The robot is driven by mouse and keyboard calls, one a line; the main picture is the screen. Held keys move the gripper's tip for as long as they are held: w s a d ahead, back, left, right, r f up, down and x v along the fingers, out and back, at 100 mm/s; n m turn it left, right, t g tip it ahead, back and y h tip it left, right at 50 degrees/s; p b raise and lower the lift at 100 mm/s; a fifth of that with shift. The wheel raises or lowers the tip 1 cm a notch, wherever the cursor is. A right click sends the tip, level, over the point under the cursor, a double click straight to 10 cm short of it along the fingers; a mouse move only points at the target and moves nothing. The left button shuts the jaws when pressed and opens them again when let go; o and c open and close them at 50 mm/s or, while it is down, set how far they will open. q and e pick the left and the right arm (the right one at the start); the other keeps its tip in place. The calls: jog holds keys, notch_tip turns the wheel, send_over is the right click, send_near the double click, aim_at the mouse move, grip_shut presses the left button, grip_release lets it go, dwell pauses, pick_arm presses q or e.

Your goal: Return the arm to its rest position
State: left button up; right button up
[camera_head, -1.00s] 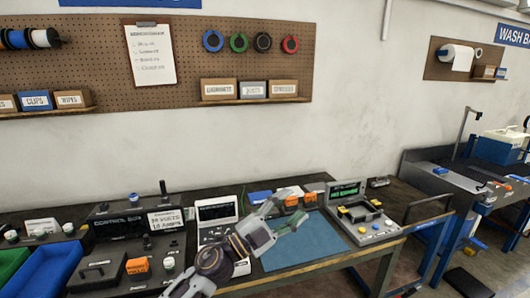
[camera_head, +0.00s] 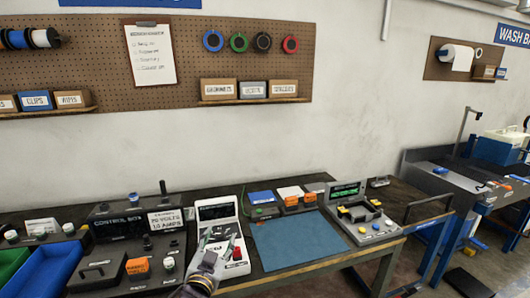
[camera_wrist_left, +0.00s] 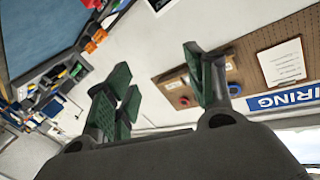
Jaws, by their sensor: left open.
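My left gripper (camera_head: 216,246) is low in the head view, in front of the white device with a small screen (camera_head: 217,210). Its fingers point up and away, and it partly covers that device. In the left wrist view its green-padded fingers (camera_wrist_left: 162,80) stand apart with nothing between them. That view is tilted and shows the wall and part of the bench. My right gripper is in neither view.
A blue mat (camera_head: 290,243) lies bare right of the gripper. A grey tester (camera_head: 362,215) stands at its right. The control box (camera_head: 120,222) and a blue bin (camera_head: 42,272) are at the left. Orange-topped blocks (camera_head: 292,200) sit behind the mat.

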pick_arm(q)
jog(key=s+a+f+n+g, duration=0.1)
jog(key=s+a+f+g, duration=0.2)
jog(key=s+f+g, duration=0.35)
jog(key=s+a+f+n+g+y, duration=0.1)
jog(key=s+a+f+g, duration=0.2)
jog(key=s+f, duration=0.65)
jog(key=s+a+f+n+g, duration=0.1)
jog(key=s+a+f+g, duration=0.2)
jog(key=s+f+g, duration=0.5)
jog(key=s+f+t, duration=0.1)
jog(key=s+f, duration=0.1)
jog(key=f, duration=1.3)
jog(key=s+f+t, duration=0.2)
jog(key=f, duration=1.3)
jog(key=s+a+f+g, duration=0.1)
jog(key=s+a+f, duration=0.1)
jog(key=s+f, duration=0.8)
jog(key=s+a+f, duration=0.3)
jog(key=s+f, duration=0.7)
jog(key=s, duration=0.2)
jog(key=shift+s+a+f+m+g+y, duration=0.2)
jog(key=shift+s+m+g+y, duration=0.05)
jog(key=shift+m+g+y, duration=0.15)
